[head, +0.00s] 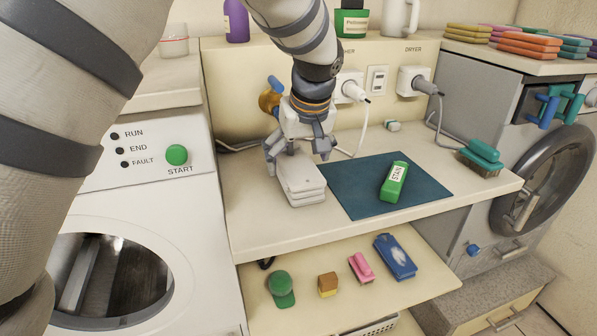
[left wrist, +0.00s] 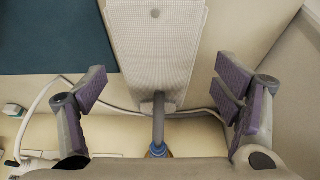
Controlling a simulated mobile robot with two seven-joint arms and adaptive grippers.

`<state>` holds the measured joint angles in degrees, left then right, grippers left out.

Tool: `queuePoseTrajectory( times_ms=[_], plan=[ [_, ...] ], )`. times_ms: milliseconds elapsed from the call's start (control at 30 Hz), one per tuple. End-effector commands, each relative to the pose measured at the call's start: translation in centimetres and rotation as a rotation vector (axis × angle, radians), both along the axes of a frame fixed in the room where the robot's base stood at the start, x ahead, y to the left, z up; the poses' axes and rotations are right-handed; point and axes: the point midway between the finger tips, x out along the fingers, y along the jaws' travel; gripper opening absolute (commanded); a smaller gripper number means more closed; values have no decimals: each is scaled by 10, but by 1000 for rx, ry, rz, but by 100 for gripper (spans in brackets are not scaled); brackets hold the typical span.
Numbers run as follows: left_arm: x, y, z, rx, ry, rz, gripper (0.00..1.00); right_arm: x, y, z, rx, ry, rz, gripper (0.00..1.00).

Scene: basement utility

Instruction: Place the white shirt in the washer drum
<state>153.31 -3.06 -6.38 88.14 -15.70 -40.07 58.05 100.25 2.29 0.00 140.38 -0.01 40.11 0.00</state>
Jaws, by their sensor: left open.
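The folded white shirt (head: 303,183) lies flat on the counter, left of the blue mat. It also shows in the left wrist view as a pale textured slab (left wrist: 157,40) running up from between the fingers. My left gripper (head: 300,152) is over the shirt's far end, fingers pointing down. It is open, with finger pads on both sides of the slab and visible gaps; nothing is gripped. The washer (head: 150,222) is at the left, and its round drum opening (head: 105,285) shows a dark metal interior, partly hidden by my arm. My right gripper is not in view.
A green stain bottle (head: 394,182) lies on the blue mat (head: 345,188). A teal brush (head: 481,157) sits at the counter's right. Plugs and cords (head: 352,90) are behind my gripper. A lower shelf (head: 330,292) holds small items. The dryer (head: 470,100) stands right.

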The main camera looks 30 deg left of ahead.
Motion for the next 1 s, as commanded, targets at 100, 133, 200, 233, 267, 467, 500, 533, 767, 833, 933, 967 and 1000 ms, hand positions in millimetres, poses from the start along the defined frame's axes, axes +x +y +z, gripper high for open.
queuePoseTrajectory(
  times_ms=[100,133,200,233,267,467,500,533,767,833,933,967,1000],
  plan=[
    [7,7,-14,-2,4,2,83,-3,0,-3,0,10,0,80],
    [10,9,-19,-2,4,1,83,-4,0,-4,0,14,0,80],
    [16,15,-31,-2,5,0,83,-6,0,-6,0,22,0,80],
    [17,17,-36,-2,6,0,83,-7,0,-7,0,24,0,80],
    [18,18,-41,-1,5,0,83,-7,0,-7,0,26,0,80],
    [20,19,-41,0,-3,-1,83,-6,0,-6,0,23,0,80],
    [20,19,-41,0,-3,-1,79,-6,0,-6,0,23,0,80],
    [20,19,-41,0,-3,-1,72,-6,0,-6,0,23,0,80],
    [19,19,-41,0,-2,-1,29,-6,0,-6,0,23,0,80],
    [20,19,-41,0,-3,-1,24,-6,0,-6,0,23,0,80],
    [19,19,-41,0,-2,-1,24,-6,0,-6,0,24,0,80],
    [19,19,-41,0,-2,-1,24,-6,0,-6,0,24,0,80],
    [19,19,-41,0,-2,-1,24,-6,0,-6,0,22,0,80]
  ],
)
